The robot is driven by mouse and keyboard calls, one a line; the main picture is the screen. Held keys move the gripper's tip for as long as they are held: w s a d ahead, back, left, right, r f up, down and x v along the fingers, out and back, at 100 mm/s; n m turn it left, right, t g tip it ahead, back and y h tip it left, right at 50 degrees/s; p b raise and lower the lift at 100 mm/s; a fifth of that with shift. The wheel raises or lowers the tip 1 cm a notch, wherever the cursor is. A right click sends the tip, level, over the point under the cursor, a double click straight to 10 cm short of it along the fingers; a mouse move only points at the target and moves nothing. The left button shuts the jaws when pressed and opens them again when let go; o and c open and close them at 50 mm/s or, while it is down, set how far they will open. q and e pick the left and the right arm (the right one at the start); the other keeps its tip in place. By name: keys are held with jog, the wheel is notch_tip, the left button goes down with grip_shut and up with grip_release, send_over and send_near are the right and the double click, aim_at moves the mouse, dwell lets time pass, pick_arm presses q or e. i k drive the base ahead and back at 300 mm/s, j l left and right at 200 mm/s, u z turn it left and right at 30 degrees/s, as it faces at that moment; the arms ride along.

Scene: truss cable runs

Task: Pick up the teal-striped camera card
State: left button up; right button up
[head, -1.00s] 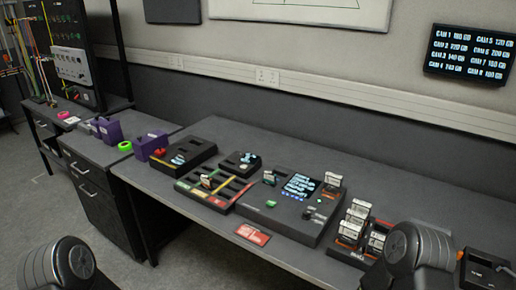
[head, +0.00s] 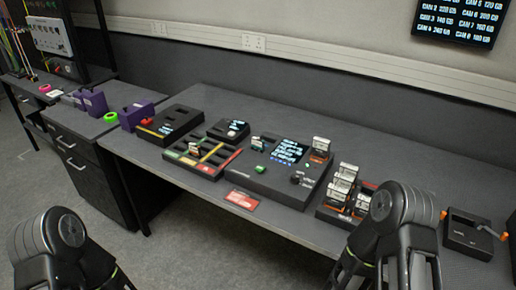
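Several small camera cards stand on the bench. A group of pale cards (head: 343,184) stands in a dark rack at the right. One card with an orange-red lower part (head: 319,150) stands at the back right of a dark console (head: 268,185). Another small card (head: 256,143) stands at the console's left side, and one (head: 194,149) sits in the divided tray (head: 184,161). The stripes are too small for me to tell which card is teal-striped. My arms show at the lower left and lower right; neither gripper's fingertips are visible.
A red tag (head: 241,199) lies at the bench's front edge. A dark box with orange knobs (head: 467,236) stands at the far right. Purple boxes (head: 134,115) and a green ring (head: 110,117) are at the left. The back of the bench (head: 300,112) is clear.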

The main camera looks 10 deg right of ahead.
aim_at(257, 145)
jog(key=j+z, duration=0.1)
jog(key=z, duration=0.35)
jog(key=j+z, duration=0.1)
jog(key=z, duration=0.35)
jog(key=i+j+z, duration=0.1)
jog(key=z, duration=0.35)
jog(key=j+z, duration=0.1)
jog(key=z, duration=0.3)
jog(key=k+j+z, duration=0.15)
jog(key=j+z, duration=0.2)
jog(key=j, duration=0.2)
jog(key=k+j+z, duration=0.3)
jog(key=j, duration=0.2)
jog(key=k+j+z, duration=0.2)
jog(key=j+z, duration=0.15)
jog(key=j, duration=0.15)
jog(key=k+j+z, duration=0.3)
jog(key=k+j, duration=0.65)
jog(key=j, duration=0.2)
